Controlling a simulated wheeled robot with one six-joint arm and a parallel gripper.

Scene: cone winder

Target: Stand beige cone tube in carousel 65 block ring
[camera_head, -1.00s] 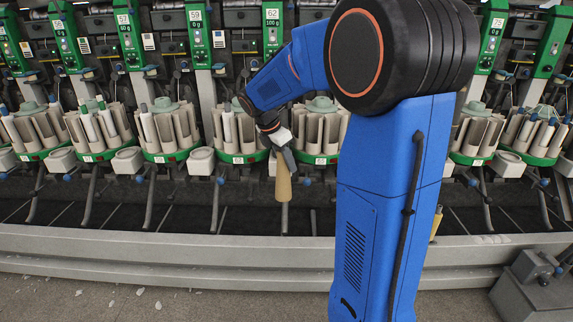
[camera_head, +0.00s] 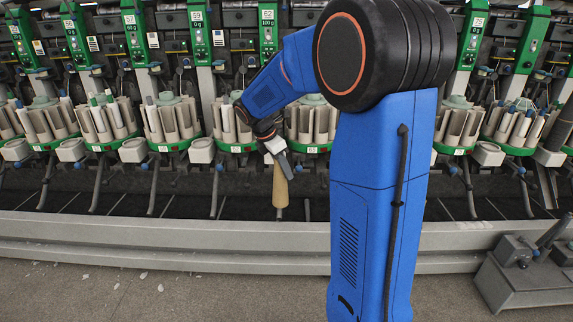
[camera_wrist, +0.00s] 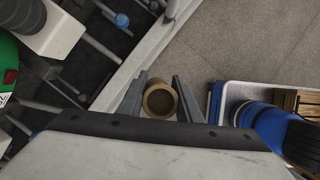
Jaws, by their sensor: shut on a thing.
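The beige cone tube (camera_head: 280,188) hangs nearly upright below my gripper (camera_head: 277,160) in the head view, in front of the carousel row and above the grey front rail. In the wrist view, my gripper (camera_wrist: 160,98) is shut on the tube (camera_wrist: 160,85), whose round open end faces the camera between the two grey fingers. Several carousels with green bases and beige block rings stand behind it. The nearest ones are one just left of the gripper (camera_head: 235,148) and one partly covered by my arm (camera_head: 312,148). I cannot read 65 on any carousel.
White boxes (camera_head: 201,150) and thin dark bars stick out between the carousels. A grey rail (camera_head: 150,235) runs along the machine's front. A grey box with a lever (camera_head: 520,285) stands at lower right. The floor (camera_head: 150,295) in front is mostly clear, with small scraps.

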